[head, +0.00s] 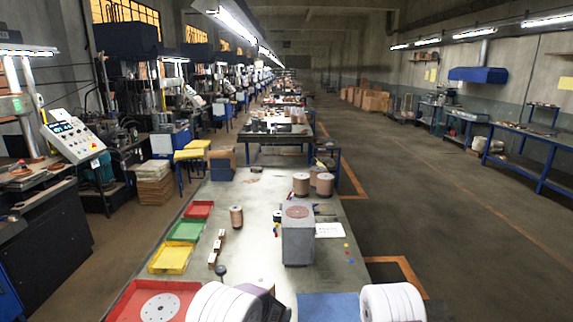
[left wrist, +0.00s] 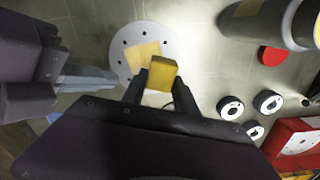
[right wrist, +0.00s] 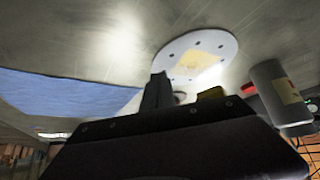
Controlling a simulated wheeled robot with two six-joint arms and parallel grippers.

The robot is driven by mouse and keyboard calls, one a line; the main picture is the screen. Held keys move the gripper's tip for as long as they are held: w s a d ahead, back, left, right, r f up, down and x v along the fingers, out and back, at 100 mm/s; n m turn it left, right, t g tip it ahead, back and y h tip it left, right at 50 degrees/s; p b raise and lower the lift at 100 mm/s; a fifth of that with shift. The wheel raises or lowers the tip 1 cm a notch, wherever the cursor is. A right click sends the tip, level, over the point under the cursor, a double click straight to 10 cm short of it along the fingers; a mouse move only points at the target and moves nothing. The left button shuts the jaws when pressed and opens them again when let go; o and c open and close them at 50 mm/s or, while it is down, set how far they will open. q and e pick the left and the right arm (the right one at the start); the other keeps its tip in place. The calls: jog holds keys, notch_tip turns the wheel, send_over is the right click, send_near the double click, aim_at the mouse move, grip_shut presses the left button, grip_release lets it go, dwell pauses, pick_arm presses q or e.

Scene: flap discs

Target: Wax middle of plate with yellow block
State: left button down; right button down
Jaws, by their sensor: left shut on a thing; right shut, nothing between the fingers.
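A round pale plate (left wrist: 122,62) with a ring of dark holes lies on the bench in the left wrist view. A pale yellow square patch (left wrist: 143,52) shows in its middle. The plate also shows in the right wrist view (right wrist: 172,63). My left gripper (left wrist: 162,80) is shut on a yellow block (left wrist: 163,71), at the plate's near edge in that picture; I cannot tell whether the block touches the plate. The block's top peeks out in the right wrist view (right wrist: 212,93). My right gripper (right wrist: 157,80) is shut and empty beside the plate.
A blue mat (right wrist: 60,90) lies beside the plate. A grey labelled cylinder (right wrist: 270,82) stands close to it. A red tray (head: 120,309) holds another holed plate (head: 160,308). Several small rings (left wrist: 231,107) and a red disc (left wrist: 271,55) lie on the bench.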

jog(key=shift+f, duration=0.9)
dwell(0.3)
pick_arm(q)
jog(key=shift+w+d, duration=0.5)
jog(key=shift+w, duration=0.4)
jog(key=shift+w+d, duration=0.45)
jog(key=shift+w, duration=0.45)
jog(key=shift+f, duration=2.35)
jog(key=shift+s+d+r, duration=0.1)
jog(key=shift+s+d, duration=0.1)
jog(key=shift+s, duration=0.75)
jog(key=shift+s+d, duration=0.15)
jog(key=shift+s, duration=0.75)
jog(key=shift+s+d, duration=0.15)
jog(key=shift+s, duration=0.75)
jog(key=shift+s+d, duration=0.15)
jog(key=shift+s, duration=0.75)
jog(key=shift+w+a, duration=0.25)
jog(key=shift+w, duration=0.95)
jog(key=shift+w+a, duration=0.2)
jog(key=shift+w, duration=1)
jog(key=shift+w+a, duration=0.25)
jog(key=shift+w, duration=0.95)
jog(key=shift+s+d, duration=0.2)
jog(key=shift+s, duration=0.7)
jog(key=shift+s+d, duration=0.15)
jog(key=shift+s, duration=0.75)
